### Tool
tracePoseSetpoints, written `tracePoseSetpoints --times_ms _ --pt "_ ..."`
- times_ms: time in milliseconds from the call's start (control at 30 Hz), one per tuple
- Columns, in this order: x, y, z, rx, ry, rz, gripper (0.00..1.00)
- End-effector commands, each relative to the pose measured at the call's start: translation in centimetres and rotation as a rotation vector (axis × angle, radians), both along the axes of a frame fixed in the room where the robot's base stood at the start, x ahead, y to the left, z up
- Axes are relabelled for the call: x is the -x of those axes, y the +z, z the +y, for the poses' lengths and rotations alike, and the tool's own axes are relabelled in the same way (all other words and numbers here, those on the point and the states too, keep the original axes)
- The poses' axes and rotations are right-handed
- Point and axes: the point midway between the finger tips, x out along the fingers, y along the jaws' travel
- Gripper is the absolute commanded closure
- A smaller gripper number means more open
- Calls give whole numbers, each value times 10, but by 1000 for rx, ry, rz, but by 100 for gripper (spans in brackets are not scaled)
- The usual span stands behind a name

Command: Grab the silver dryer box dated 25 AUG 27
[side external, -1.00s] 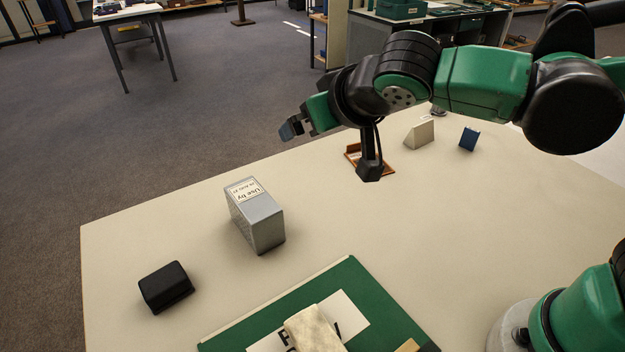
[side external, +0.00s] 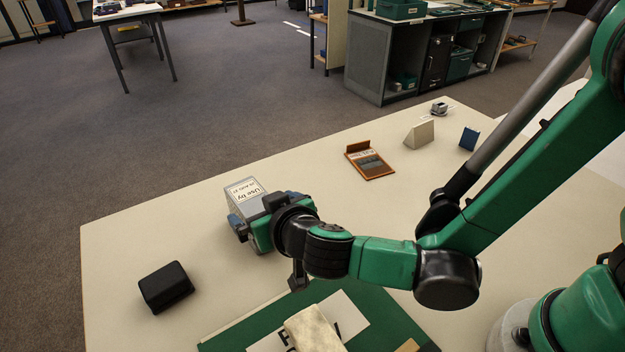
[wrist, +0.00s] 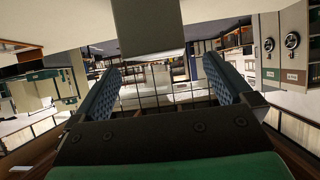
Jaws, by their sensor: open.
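The silver box (side external: 241,191) stands on the table at the left. Its white top label shows upside down and reads "Use by" with a small date line that looks like 25 AUG 27. My gripper (side external: 256,212) is at the box's near side, open, with one finger at the left and one at the right. It hides most of the box's lower part. In the wrist view the box (wrist: 148,26) is a plain grey face at the top centre, between the lines of the two spread fingers (wrist: 160,85). Whether either finger touches it I cannot tell.
A black case (side external: 166,287) lies front left of the box. A green board (side external: 375,300) with a white sheet and a pale block (side external: 312,330) is in front. A brown-framed item (side external: 370,162), cream wedge (side external: 419,134) and blue block (side external: 469,138) stand farther right.

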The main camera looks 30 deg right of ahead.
Motion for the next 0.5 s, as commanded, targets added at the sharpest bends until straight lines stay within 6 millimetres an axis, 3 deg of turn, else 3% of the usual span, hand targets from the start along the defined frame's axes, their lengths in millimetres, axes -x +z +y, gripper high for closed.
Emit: tracePoseSetpoints --times_ms 300,500 --pt "-35 -19 -1 0 -4 0 0" --pt "-46 -25 -1 0 -1 1 0"
